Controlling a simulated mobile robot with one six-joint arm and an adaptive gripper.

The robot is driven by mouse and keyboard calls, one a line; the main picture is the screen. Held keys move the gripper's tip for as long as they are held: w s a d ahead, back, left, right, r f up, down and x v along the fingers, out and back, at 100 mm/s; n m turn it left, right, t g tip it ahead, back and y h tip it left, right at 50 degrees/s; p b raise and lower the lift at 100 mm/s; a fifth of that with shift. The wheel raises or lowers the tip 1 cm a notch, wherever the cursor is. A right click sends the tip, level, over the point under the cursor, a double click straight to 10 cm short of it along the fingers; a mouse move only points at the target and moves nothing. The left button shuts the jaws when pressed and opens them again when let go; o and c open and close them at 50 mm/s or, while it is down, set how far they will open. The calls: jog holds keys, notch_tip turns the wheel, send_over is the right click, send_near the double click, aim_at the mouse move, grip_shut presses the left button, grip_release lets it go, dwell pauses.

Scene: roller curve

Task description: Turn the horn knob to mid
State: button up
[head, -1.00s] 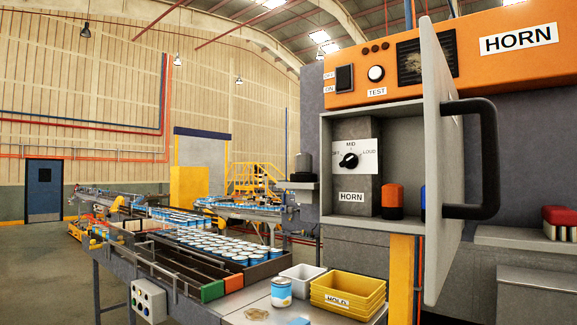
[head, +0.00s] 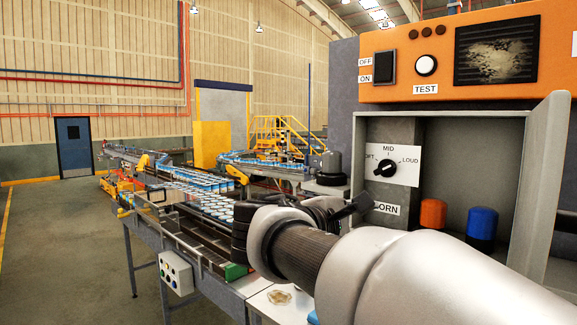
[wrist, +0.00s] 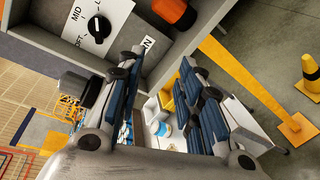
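The horn knob (head: 386,167) is a black dial on a white plate (head: 405,161) marked MID at the top, LOUD at the right and a partly hidden label ending in "OFT" at the left.
The knob sits inside a grey open box (head: 440,125) with its door (head: 548,180) swung out at the right. A conveyor with cans (head: 205,195) lies at the left.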

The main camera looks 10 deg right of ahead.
jog(key=n+t+h+p, duration=0.1)
jog(key=n+t+h, duration=0.1)
send_near(383, 169)
jog(key=p+x, duration=0.3)
jog(key=x, duration=0.5)
jog(key=shift+w+d+p, duration=0.25)
jog(key=shift+d+p, duration=0.05)
jog(key=shift+p, duration=0.05)
jog(key=shift+c, duration=0.5)
grip_shut()
